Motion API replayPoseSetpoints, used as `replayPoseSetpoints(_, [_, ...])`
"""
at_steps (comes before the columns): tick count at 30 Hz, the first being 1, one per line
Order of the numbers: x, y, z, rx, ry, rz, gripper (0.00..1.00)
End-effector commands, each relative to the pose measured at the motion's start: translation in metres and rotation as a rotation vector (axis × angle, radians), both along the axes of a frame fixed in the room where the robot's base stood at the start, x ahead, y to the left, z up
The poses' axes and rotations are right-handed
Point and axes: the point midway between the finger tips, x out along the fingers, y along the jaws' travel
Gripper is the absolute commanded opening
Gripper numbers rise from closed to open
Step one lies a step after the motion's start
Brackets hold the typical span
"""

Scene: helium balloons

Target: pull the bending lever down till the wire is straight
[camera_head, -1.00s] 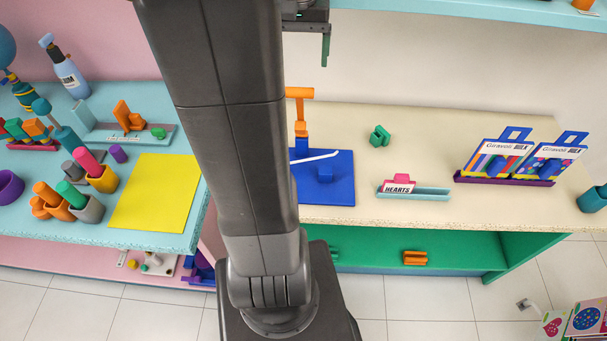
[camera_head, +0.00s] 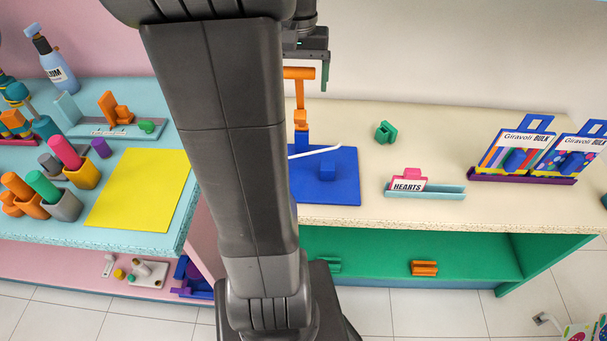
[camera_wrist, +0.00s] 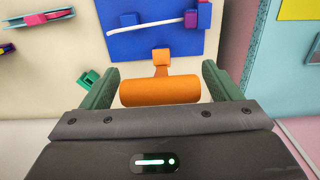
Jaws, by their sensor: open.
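The bending lever (camera_head: 300,98) is orange and stands upright with a crossbar handle at the back of a blue base (camera_head: 345,180). In the wrist view its handle (camera_wrist: 160,91) lies crosswise between the two green fingers of my gripper (camera_wrist: 160,76), which is open. A gap shows at each end of the handle. The white wire (camera_head: 315,152) runs across the blue base by a small blue block (camera_head: 327,171) and looks slightly bent near one end. It also shows in the wrist view (camera_wrist: 145,27). My arm hides the left part of the base in the head view.
On the cream table stand a green clip (camera_head: 385,132), a HEARTS card in a light-blue holder (camera_head: 440,193) and two Giravoli packs (camera_head: 520,150). A turquoise table with a yellow sheet (camera_head: 138,190) and several coloured cylinders is at the left. The table front is clear.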

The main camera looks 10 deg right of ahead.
Motion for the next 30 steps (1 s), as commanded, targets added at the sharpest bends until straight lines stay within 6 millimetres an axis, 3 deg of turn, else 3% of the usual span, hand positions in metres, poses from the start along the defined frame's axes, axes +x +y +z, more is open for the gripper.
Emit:
replayPoseSetpoints(6, [0.000,0.000,0.000,0.000,0.000,0.000,0.84])
replayPoseSetpoints(14, [0.000,0.000,0.000,0.000,0.000,0.000,0.34])
replayPoseSetpoints(30, [-0.019,0.006,-0.013,-0.027,-0.098,0.001,0.34])
